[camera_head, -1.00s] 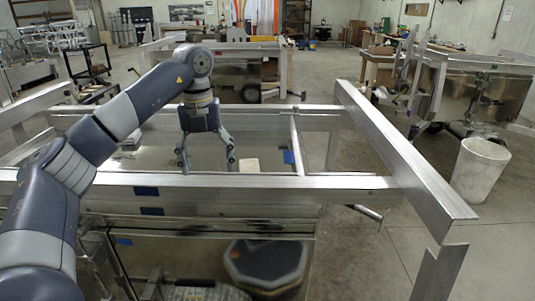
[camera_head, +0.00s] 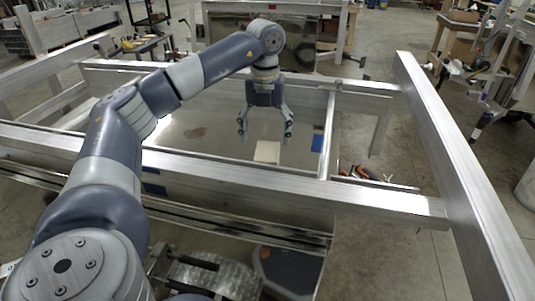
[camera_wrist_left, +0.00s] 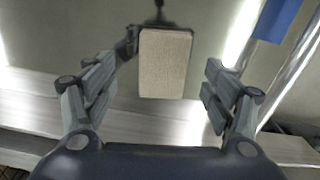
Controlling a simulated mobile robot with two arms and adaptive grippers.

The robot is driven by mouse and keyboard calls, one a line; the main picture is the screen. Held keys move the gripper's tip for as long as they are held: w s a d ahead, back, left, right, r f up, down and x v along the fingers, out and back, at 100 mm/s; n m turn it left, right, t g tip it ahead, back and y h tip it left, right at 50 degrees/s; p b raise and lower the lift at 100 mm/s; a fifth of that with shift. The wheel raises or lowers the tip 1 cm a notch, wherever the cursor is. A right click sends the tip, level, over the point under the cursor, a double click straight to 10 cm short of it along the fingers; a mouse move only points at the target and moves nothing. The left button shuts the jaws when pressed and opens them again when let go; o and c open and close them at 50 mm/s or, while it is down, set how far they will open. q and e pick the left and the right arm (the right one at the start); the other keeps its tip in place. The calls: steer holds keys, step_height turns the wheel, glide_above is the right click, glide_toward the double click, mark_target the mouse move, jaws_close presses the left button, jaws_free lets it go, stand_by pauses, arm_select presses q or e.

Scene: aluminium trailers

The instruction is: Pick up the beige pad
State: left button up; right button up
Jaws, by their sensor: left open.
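The beige pad (camera_head: 267,152) is a small light block on the shiny metal floor inside the trailer frame. In the left wrist view the pad (camera_wrist_left: 165,63) shows upright as a rectangle, centred between the fingers and beyond their tips. My left gripper (camera_head: 265,132) is open and empty, pointing down above and close to the pad. In the left wrist view its two fingers (camera_wrist_left: 160,98) are spread wide on either side. A dark part with a thin stem shows at the pad's far edge. My right gripper is in no view.
The near metal rail (camera_head: 290,184) runs between my base and the pad. A crossbar (camera_head: 327,135) and a blue patch (camera_head: 317,143) lie right of the pad. A thick beam (camera_head: 450,150) slopes along the right. Red-handled tools (camera_head: 360,173) lie beyond the crossbar.

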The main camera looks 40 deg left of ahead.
mark_target(268, 148)
arm_select(q)
steer(key=f, duration=0.1)
steer(key=f+p, duration=0.1)
steer(key=f, duration=0.2)
steer(key=shift+w+d+f+p, duration=0.1)
steer(key=shift+d+f+p, duration=0.15)
steer(key=shift+p, duration=0.15)
steer(key=shift+f, duration=0.25)
steer(key=shift+c, duration=0.9)
steer(key=c, duration=0.9)
steer(key=shift+r, duration=0.3)
step_height(268, 148, up, 9)
steer(key=shift+f+b, duration=0.2)
steer(key=shift+b, duration=0.9)
steer(key=shift+r, duration=0.4)
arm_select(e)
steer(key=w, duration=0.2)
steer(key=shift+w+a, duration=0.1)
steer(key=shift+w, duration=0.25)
